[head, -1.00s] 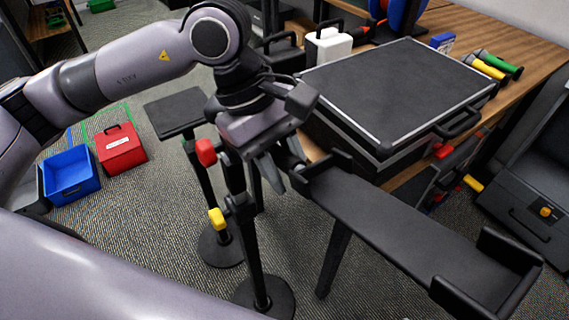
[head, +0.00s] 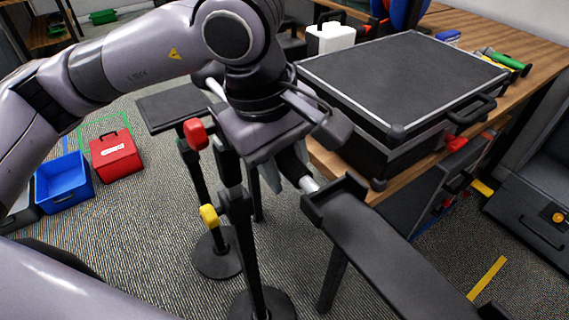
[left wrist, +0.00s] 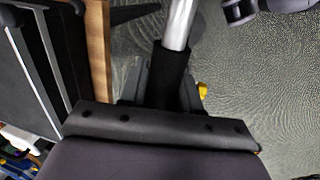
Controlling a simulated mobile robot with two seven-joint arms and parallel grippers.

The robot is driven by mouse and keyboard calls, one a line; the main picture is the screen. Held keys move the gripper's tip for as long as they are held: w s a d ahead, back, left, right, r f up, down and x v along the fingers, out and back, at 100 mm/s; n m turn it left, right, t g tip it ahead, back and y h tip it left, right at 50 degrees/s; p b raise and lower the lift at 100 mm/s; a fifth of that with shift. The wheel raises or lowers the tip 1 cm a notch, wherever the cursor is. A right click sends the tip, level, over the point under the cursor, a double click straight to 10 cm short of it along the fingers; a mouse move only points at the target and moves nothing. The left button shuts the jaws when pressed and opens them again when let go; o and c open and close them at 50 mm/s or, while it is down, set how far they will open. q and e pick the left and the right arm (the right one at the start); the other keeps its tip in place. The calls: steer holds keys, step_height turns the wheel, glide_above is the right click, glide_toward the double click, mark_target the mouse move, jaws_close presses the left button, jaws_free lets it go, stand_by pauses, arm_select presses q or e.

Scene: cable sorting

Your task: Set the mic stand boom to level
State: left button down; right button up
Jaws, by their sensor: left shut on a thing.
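My left gripper (head: 268,172) is beside the stand's top, shut on the boom. A short silver piece of the boom (head: 309,185) shows right of the gripper, sloping down to the right. In the left wrist view, the silver boom rod (left wrist: 180,24) runs into a black sleeve (left wrist: 170,80) at the gripper. The fingertips and boom pivot are mostly hidden. My right gripper is out of view.
A black case (head: 405,75) sits on the wooden table (head: 440,135). A second stand with a flat black top (head: 180,108) stands behind. Blue (head: 63,180) and red (head: 117,155) boxes are on the floor at left.

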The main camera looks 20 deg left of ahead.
arm_select(q)
steer(key=c, duration=0.9)
jaws_free()
steer(key=r, duration=0.4)
steer(key=s+a+r, duration=0.1)
steer(key=r, duration=0.2)
